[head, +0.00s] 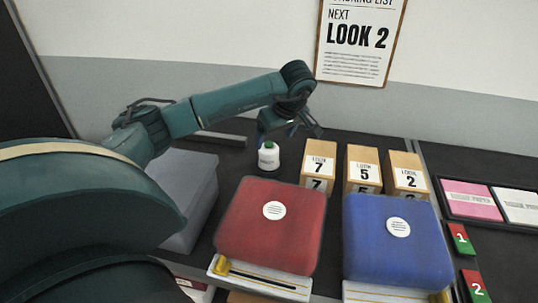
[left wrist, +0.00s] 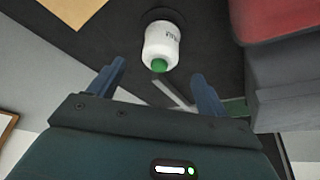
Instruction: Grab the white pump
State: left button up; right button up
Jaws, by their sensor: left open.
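The white pump (head: 268,157) is a small white bottle with a green top, standing upright on the dark table behind the red case. It also shows in the left wrist view (left wrist: 161,45), with its green top towards me and dark print on its side. My left gripper (head: 288,133) is open and empty, above and close to the bottle. In the left wrist view its two blue fingers (left wrist: 158,70) stand on either side of the green top, with the white body beyond the fingertips. My right gripper is not in view.
The red case (head: 262,240) and a blue case (head: 390,262) lie in front. Tan boxes numbered 7 (head: 318,163), 5 (head: 362,165) and 2 (head: 406,172) stand right of the bottle. A grey bin (head: 186,200) is at left. A wall rises behind.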

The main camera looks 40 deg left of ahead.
aim_at(271, 147)
pick_arm(q)
jog(key=p+x, duration=0.1)
jog(key=x, duration=0.7)
jog(key=shift+f, duration=0.3)
jog(key=shift+c, duration=0.5)
jog(key=shift+r, duration=0.1)
jog(key=c, duration=1.2)
